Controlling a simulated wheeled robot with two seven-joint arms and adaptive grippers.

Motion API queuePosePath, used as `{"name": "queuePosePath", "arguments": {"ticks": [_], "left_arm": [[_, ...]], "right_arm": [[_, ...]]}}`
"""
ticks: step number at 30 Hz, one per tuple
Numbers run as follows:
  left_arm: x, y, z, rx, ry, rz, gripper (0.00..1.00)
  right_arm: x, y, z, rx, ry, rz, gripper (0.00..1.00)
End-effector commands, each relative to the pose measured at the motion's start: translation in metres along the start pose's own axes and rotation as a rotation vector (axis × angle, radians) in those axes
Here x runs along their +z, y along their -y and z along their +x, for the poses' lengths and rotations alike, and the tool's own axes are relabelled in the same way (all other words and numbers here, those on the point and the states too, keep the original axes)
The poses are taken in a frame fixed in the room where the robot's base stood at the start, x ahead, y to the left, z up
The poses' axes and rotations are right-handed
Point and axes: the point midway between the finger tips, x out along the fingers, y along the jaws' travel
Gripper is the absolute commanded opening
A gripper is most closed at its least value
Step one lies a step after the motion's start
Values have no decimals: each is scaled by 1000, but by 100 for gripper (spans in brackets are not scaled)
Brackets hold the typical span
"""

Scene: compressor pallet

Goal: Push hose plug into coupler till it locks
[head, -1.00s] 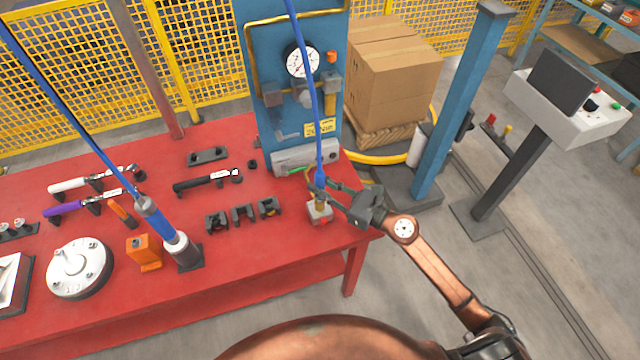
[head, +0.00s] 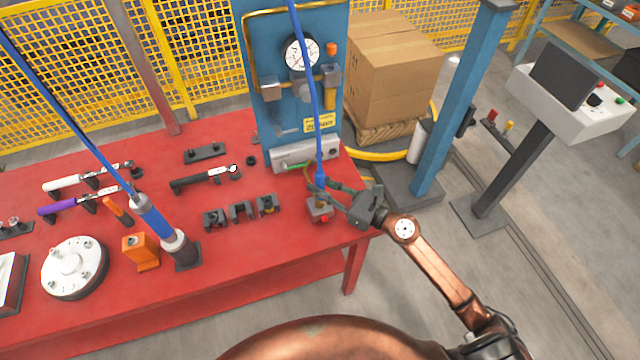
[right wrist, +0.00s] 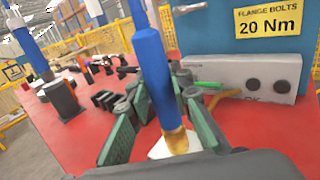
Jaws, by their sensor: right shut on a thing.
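My right gripper (head: 326,190) is shut on the hose plug at the right end of the red table. How deep the tip sits is hidden by fingers and wrist. My left gripper is not in view.
A blue gauge panel (head: 290,75) with a grey manifold (head: 305,154) stands behind the coupler. Several black clamps (head: 241,212) are to its left. A blue tool (head: 155,220) stands farther left. Bare red tabletop (head: 270,245) lies in front.

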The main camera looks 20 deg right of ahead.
Motion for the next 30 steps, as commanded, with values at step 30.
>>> {"name": "queuePosePath", "arguments": {"ticks": [30], "left_arm": [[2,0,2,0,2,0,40]], "right_arm": [[-5,0,-38,-2,-3,3,40]]}}
